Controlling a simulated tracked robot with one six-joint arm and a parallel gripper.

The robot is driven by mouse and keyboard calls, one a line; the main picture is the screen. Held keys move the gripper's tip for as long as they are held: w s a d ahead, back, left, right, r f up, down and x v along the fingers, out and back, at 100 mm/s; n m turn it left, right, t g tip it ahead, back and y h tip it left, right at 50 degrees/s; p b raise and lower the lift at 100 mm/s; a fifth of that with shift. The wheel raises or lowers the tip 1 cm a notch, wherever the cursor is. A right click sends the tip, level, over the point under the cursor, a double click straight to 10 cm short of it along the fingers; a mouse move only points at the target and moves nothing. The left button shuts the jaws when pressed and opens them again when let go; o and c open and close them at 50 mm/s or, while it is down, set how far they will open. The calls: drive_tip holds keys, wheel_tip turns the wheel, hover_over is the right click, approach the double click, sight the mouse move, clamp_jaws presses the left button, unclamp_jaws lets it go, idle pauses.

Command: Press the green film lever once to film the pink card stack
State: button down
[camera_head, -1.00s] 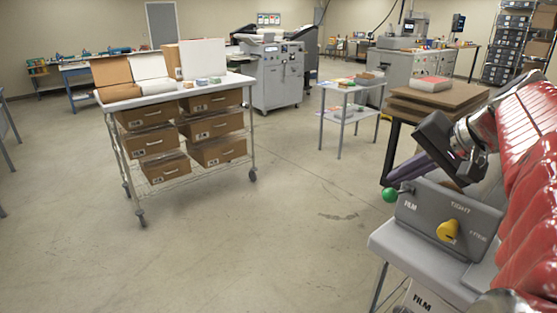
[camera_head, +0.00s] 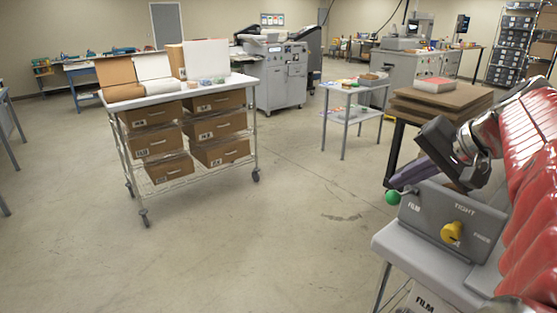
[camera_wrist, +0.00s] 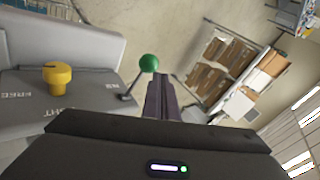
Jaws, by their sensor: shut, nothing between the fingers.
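The green ball knob of the film lever (camera_head: 393,198) sticks out at the left end of the grey machine's panel, beside the word FILM. It also shows in the wrist view (camera_wrist: 149,62), on a thin dark stem. My gripper (camera_head: 396,182) has its dark purple fingers shut with nothing between them. The fingertips (camera_wrist: 161,76) are close above and beside the knob; I cannot tell whether they touch it. A stack with a pinkish-red top (camera_head: 435,85) lies on brown boards behind the machine; I cannot tell whether it is the pink card stack.
A yellow knob (camera_head: 451,232) sits on the panel between TIGHT and FREE. A wire cart (camera_head: 200,175) with cartons is at left. The floor between is clear.

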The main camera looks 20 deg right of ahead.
drive_tip(key=shift+s+a+f, duration=0.1)
drive_tip(key=shift+a+f, duration=0.15)
drive_tip(key=shift+f, duration=0.6)
idle(1.2)
drive_tip(key=shift+r, duration=0.15)
idle(0.5)
drive_tip(key=shift+d+r, duration=0.25)
drive_tip(key=shift+r, duration=0.45)
drive_tip(key=shift+d+r, duration=0.2)
drive_tip(key=shift+r, duration=0.5)
drive_tip(key=r, duration=0.3)
drive_tip(key=d+r, duration=0.1)
drive_tip(key=shift+w+d+r, duration=0.1)
drive_tip(key=shift+w+r, duration=0.3)
idle(0.4)
